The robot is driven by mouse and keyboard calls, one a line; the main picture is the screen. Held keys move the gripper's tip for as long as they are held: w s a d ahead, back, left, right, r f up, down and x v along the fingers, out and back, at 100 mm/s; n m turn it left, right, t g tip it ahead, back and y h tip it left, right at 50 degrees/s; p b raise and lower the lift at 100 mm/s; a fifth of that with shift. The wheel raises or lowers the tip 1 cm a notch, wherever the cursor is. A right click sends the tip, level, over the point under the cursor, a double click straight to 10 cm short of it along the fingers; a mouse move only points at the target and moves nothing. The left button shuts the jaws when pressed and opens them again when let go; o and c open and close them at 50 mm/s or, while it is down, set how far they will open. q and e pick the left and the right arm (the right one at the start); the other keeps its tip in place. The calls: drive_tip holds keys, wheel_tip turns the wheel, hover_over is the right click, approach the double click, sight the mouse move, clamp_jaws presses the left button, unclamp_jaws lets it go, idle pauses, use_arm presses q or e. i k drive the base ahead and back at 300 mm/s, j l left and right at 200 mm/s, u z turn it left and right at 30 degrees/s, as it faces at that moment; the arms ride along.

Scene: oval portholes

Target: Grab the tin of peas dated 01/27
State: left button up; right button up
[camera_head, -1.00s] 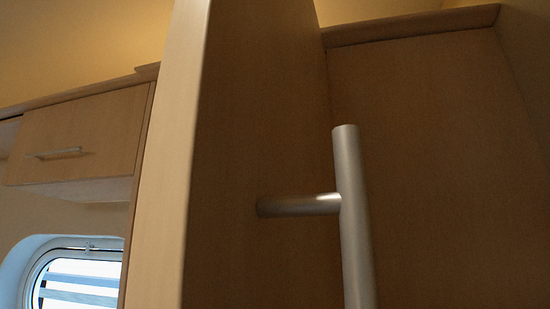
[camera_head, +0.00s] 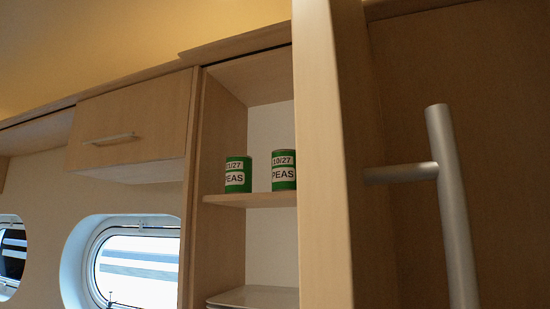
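Two green tins with white labels stand upright, apart, on a shelf in an open cupboard. The left tin (camera_head: 238,174) reads "PEAS" and a date ending in "1/27"; its first digit is unclear because the label is turned partly away. The right tin (camera_head: 284,170) reads "PEAS" and "10/27". The shelf (camera_head: 250,201) is pale wood. Neither of my grippers is in view.
An open cupboard door (camera_head: 335,220) with a metal bar handle (camera_head: 452,205) fills the right side and hides the cupboard's right part. White stacked dishes (camera_head: 255,297) sit lower down. A closed overhead cabinet (camera_head: 135,118) and an oval porthole (camera_head: 138,265) are at left.

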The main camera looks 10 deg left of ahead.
sight(239, 167)
drive_tip(key=k+j+z, duration=0.15)
drive_tip(key=j, duration=0.35)
drive_tip(key=k+j+z, duration=0.1)
drive_tip(key=k+j, duration=0.2)
drive_tip(key=j, duration=0.15)
drive_tip(key=k+j+z, duration=0.15)
drive_tip(key=k+j, duration=0.15)
drive_tip(key=j, duration=0.1)
